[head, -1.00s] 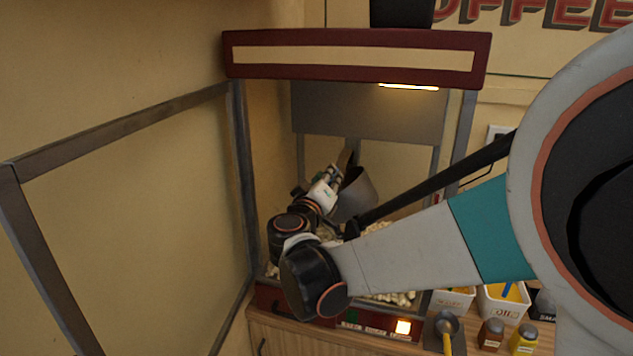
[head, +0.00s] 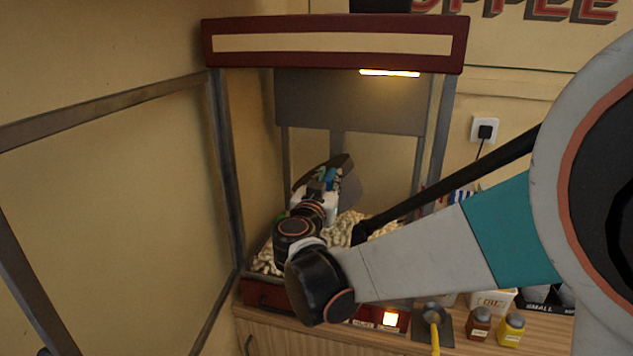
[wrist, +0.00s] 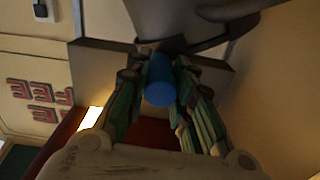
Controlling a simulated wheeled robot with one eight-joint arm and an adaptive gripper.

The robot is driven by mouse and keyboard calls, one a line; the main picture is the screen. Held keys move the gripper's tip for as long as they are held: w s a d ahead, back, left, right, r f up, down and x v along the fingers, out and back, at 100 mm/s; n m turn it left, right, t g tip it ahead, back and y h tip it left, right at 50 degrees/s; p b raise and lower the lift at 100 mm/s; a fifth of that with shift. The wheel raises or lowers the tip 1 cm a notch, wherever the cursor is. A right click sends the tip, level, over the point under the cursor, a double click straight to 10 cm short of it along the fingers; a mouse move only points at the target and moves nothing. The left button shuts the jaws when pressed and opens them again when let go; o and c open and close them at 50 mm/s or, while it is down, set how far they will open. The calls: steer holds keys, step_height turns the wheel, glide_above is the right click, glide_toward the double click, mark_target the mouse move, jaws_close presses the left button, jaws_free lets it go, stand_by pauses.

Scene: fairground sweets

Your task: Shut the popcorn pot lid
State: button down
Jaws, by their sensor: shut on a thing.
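The grey popcorn pot (head: 351,191) hangs inside the popcorn machine, above the popcorn, partly hidden by my gripper. A dark, tilted, rounded plate (head: 336,164), seemingly the lid, shows at the pot's upper left. My gripper (head: 328,180) is at it, and its fingers are shut on a blue handle (wrist: 160,88). In the wrist view my gripper (wrist: 160,75) has one finger on each side of this handle. Grey metal (wrist: 215,35) lies just beyond the fingertips. I cannot tell how far the lid stands from the pot's rim.
The machine has a red top (head: 335,43), grey posts (head: 224,160) and a lit lamp (head: 390,73). Popcorn (head: 350,226) covers its floor below my gripper. A scoop (head: 433,318) and bottles (head: 511,330) stand on the counter at right. An open framed panel (head: 110,105) is at left.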

steer(key=shift+d+f+m, duration=0.1)
steer(key=shift+f+m, duration=0.05)
steer(key=shift+m, duration=0.35)
